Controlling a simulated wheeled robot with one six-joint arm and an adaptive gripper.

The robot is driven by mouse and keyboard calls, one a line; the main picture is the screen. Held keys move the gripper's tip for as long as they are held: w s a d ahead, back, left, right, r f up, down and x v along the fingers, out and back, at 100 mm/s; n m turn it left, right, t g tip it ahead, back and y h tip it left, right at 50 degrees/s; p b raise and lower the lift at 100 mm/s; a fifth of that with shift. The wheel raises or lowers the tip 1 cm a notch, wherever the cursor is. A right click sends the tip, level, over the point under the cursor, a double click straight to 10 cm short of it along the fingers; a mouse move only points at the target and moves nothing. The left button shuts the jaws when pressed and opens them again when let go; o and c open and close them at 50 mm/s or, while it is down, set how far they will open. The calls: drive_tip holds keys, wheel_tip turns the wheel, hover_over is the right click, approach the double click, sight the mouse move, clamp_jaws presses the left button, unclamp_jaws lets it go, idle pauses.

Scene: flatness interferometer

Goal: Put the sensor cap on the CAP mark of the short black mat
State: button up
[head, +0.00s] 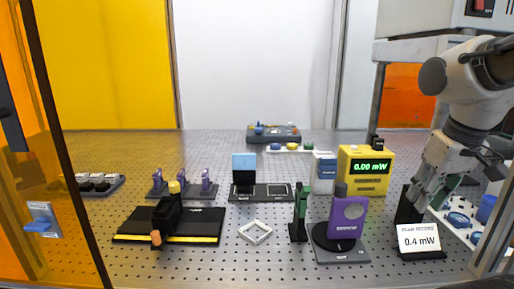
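A short black mat (262,197) with two outlined areas lies near the middle of the perforated table; its lettering is too small to read. A block with a light blue face and dark lower part (244,162) stands at the mat's left end. The right outlined area looks empty. I cannot tell for sure which object is the sensor cap. My gripper (428,190) is at the right, pointing down, beside a black stand and behind the 0.4 mW card. Its fingers are partly hidden, and a dark green part shows beside them; I cannot tell whether it is held.
A yellow meter (377,180) reads 0.00 mW. A purple device (347,218) on a round black base, a green post (300,215), a white square frame (255,232) and a longer black mat (205,226) stand in front. The white card (418,238) is at the right.

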drive_tip(key=o, duration=0.3)
drive_tip(key=shift+m+t, duration=0.5)
drive_tip(key=shift+t, duration=0.2)
drive_tip(key=s, duration=0.1)
drive_tip(key=s+d+r, duration=0.1)
drive_tip(key=s, duration=0.1)
drive_tip(key=shift+s+d+r, duration=0.15)
drive_tip(key=shift+s+d, duration=0.05)
drive_tip(key=shift+d, duration=0.2)
drive_tip(key=o, duration=0.3)
drive_tip(key=shift+d, duration=0.1)
drive_tip(key=o, duration=0.4)
drive_tip(key=shift+a, duration=0.2)
drive_tip(key=shift+c, duration=0.2)
drive_tip(key=shift+o, duration=0.5)
drive_tip(key=shift+n+g, duration=0.7)
drive_tip(key=shift+n, duration=0.1)
drive_tip(key=w+a+f, duration=0.1)
drive_tip(key=w+a, duration=0.1)
drive_tip(key=shift+w+a+f, duration=0.35)
drive_tip(key=shift+w, duration=0.05)
drive_tip(key=m+t, duration=0.2)
approach(330, 166)
drive_tip(key=f, duration=0.2)
drive_tip(key=x, duration=0.7)
drive_tip(key=shift+w+a, duration=0.15)
drive_tip(key=shift+w, duration=0.2)
